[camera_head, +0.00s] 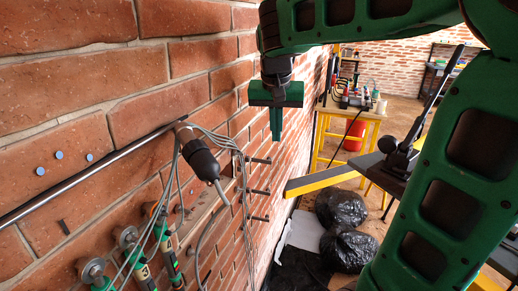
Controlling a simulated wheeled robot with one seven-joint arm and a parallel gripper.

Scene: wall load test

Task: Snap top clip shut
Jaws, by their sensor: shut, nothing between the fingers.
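My gripper (276,138) is green and points downward in front of the brick wall, with its fingers together and nothing between them. No part is clearly recognisable as the top clip. Several short dark pegs stick out of the wall in a column below and left of my gripper; the highest is the top peg (260,160). I cannot tell whether these pegs belong to clips, or whether any clip is open or shut. Grey cables (222,140) run loosely across the wall just left of the pegs. My gripper appears apart from the pegs and cables.
A black tool-like device (198,155) hangs at the end of a metal rod (90,172) along the wall. Green cylinders (168,238) with round metal tops stand lower left. A yellow table (345,112), a yellow-edged beam (322,180) and black bags (342,207) are to the right.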

